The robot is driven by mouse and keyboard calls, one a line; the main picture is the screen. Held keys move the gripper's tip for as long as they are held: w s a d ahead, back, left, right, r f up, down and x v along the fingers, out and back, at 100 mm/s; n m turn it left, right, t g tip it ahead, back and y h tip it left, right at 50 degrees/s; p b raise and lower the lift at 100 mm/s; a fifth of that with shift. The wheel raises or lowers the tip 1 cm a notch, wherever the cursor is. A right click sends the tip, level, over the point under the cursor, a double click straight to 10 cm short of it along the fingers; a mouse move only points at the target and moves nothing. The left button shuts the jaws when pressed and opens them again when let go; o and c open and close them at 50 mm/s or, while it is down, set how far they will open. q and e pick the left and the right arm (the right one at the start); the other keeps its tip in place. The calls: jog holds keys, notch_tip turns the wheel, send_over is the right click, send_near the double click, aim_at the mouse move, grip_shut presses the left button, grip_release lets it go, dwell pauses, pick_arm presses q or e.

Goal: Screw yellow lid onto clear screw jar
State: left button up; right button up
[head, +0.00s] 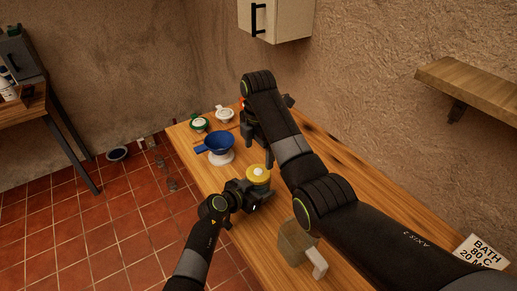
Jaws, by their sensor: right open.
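The yellow lid (258,175), with a pale round centre, shows near the middle of the table, just beyond my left gripper (251,193). The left gripper is low over the table, right beside the lid; I cannot tell whether its fingers are closed on anything. I cannot make out the clear screw jar; whatever is under the lid is hidden by the gripper. My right gripper (257,133) is open, farther back, partly hidden by its own arm. It is apart from the lid.
On the wooden table (206,177), a blue funnel (218,142) sits on a white base. Green-rimmed (199,124) and white (225,114) lidded items stand behind it. A translucent jug (293,243) is at the front right. A sign (482,252) stands far right.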

aim_at(259, 172)
jog(key=shift+f, duration=0.1)
jog(key=shift+f, duration=3.95)
jog(key=shift+c, duration=0.4)
jog(key=c, duration=0.9)
jog(key=m, duration=0.6)
jog(key=shift+m, duration=0.4)
jog(key=o, duration=1.1)
jog(key=shift+r, duration=0.15)
